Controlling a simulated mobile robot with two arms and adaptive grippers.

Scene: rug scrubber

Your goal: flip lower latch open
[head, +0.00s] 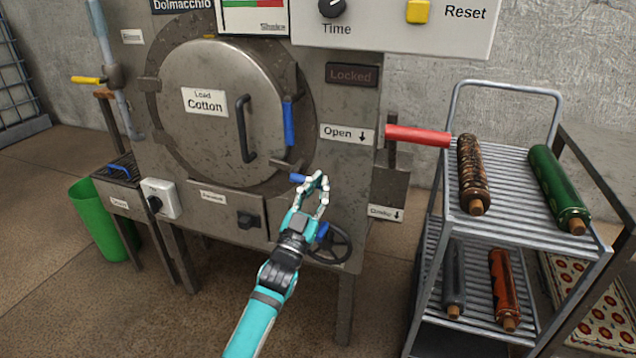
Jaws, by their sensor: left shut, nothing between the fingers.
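The round grey door (218,140) of the machine has two blue-handled latches on its right side. The lower latch (297,178) sits at the door's lower right, its blue handle pointing right. The upper latch (289,122) has its blue handle standing upright. My left gripper (319,178) is shut and empty, with its fingertips just right of the lower latch's blue handle. I cannot tell whether they touch it. My right gripper is out of view.
A dark handwheel (334,246) sits below my gripper. A red lever (418,136) sticks out at the machine's right. A green bin (97,222) is at the left. Floor shows between machine and cart.

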